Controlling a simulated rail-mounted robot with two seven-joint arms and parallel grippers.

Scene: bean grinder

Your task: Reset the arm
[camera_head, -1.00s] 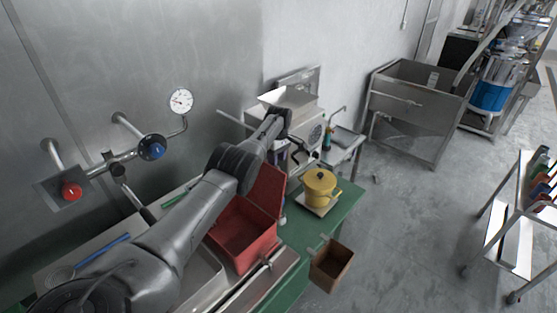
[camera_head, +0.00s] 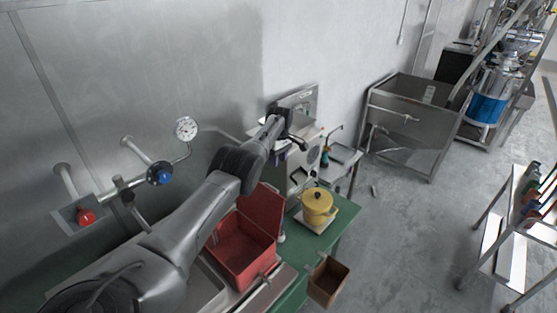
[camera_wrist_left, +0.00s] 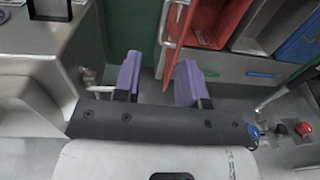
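My left arm (camera_head: 215,200) comes in from the lower left of the head view and reaches across the green bench. Its gripper (camera_head: 284,153) is in front of the boxy grinder machine, partly hidden by its own wrist. In the left wrist view my left gripper (camera_wrist_left: 158,78) shows two purple fingers apart, with nothing between them. The red box (camera_wrist_left: 215,22) is beyond the fingers at the top of that view. My right gripper is in neither view.
An open red box (camera_head: 243,250) and a yellow pot (camera_head: 317,205) stand on the green bench (camera_head: 345,222). A brown bin (camera_head: 328,282) hangs at its edge. Wall pipes with a gauge (camera_head: 186,129) and red valve (camera_head: 86,217) are at left. The floor (camera_head: 410,235) right of the bench is open.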

